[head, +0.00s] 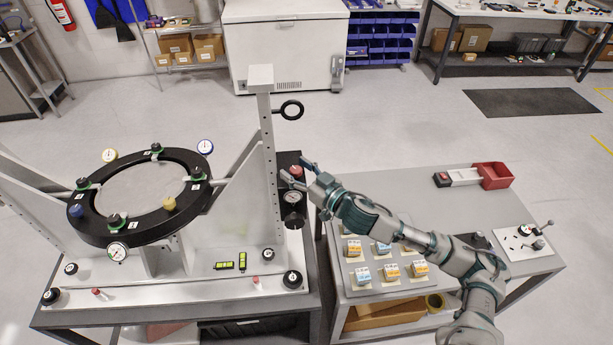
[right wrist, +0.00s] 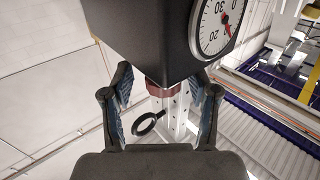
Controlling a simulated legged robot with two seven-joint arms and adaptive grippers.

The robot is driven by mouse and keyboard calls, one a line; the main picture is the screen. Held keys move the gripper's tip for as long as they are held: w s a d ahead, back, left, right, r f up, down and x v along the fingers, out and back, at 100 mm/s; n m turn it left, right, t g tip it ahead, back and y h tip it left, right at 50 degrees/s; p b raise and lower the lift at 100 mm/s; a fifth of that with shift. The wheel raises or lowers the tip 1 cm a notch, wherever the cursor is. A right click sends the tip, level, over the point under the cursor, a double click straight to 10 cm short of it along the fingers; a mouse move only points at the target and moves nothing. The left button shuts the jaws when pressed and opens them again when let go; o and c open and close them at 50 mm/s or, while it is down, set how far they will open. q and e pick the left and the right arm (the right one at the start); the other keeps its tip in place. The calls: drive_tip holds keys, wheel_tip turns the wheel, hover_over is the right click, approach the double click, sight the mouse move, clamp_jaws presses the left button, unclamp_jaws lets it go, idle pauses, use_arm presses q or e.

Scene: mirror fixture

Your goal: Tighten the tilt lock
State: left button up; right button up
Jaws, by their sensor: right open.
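The mirror fixture holds a round mirror (head: 140,190) in a black ring (head: 92,231), with several clamps and small round gauges around it. A dark block with a white dial (head: 292,197) stands at the fixture's right upright; the block and its dial (right wrist: 218,24) fill the top of the right wrist view. A dark red cylindrical part (right wrist: 163,88) shows below the block. My right gripper (head: 296,171) is open beside the block, its fingers on either side of the red part in the wrist view; contact is unclear. No label identifies the tilt lock. My left gripper is out of view.
A perforated upright (head: 268,150) with a black ring handle (head: 291,110) rises beside the gripper. The right cart (head: 400,182) carries blue and orange blocks, a red bin (head: 496,175) and a lever panel (head: 525,242). A gap separates the fixture bench and cart.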

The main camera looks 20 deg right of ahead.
drive_tip(key=v, duration=1.1)
drive_tip(key=shift+s+d, duration=0.2)
drive_tip(key=shift+s, duration=0.05)
